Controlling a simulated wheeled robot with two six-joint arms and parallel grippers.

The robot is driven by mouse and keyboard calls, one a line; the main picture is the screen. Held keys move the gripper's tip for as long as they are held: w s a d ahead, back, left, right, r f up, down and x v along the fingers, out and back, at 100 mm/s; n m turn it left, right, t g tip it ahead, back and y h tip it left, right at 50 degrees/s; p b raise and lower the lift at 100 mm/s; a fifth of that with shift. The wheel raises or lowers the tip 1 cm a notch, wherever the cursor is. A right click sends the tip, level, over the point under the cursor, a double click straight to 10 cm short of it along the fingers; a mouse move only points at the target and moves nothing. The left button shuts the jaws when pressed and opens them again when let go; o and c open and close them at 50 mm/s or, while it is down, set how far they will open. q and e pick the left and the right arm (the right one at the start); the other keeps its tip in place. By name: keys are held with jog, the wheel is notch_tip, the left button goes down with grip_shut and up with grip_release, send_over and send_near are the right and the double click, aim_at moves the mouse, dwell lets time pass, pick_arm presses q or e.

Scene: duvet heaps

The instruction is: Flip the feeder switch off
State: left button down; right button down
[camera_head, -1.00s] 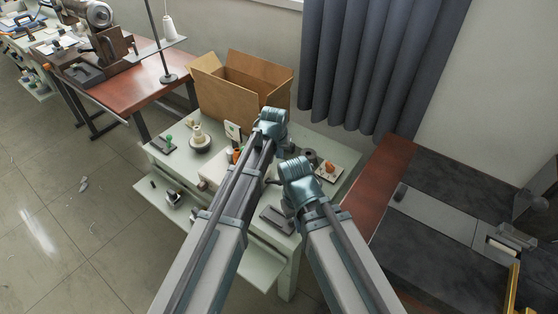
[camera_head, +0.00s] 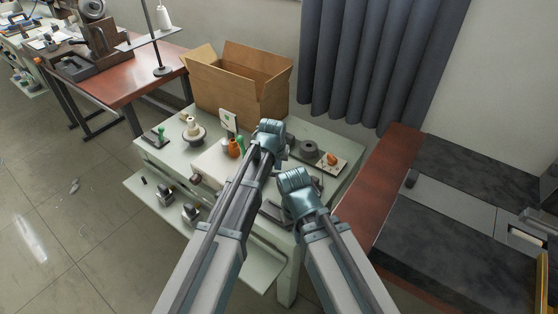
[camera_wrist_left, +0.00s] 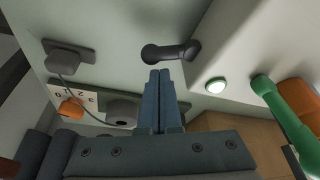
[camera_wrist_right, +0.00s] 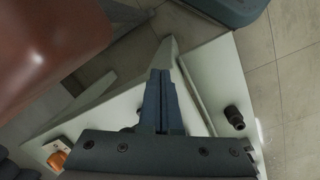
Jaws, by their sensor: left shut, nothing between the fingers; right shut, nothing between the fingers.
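A pale green bench (camera_head: 160,155) carries several controls; which one is the feeder switch I cannot tell for sure. A white plate with an orange knob (camera_head: 333,159) sits at its right and shows with figures in the left wrist view (camera_wrist_left: 71,108). My left gripper (camera_head: 271,138) is shut and empty above the bench. My right gripper (camera_head: 294,184) is shut and empty, nearer the bench's front; its fingers show in the right wrist view (camera_wrist_right: 160,78).
An open cardboard box (camera_head: 238,82) stands at the back of the bench. A grey spool-like part (camera_head: 309,149) sits near the knob. A red-brown table edge (camera_head: 395,185) borders the right side. Tiled floor lies open at the left.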

aim_at(278, 177)
pick_arm(q)
jog(key=shift+s+m+h, duration=0.4)
jog(key=shift+s+m, duration=0.15)
jog(key=shift+m, duration=0.65)
jog(key=shift+s+m+g+h, duration=0.3)
jog(key=shift+s+m+g, duration=0.1)
jog(key=shift+m, duration=0.8)
jog(key=m, duration=0.1)
jog(key=s+m, duration=0.1)
jog(key=m, duration=0.1)
jog(key=m+g+h, duration=0.1)
jog(key=shift+s+a, duration=0.25)
jog(key=shift+a, duration=0.15)
jog(key=shift+s, duration=0.15)
jog(key=shift+a, duration=0.15)
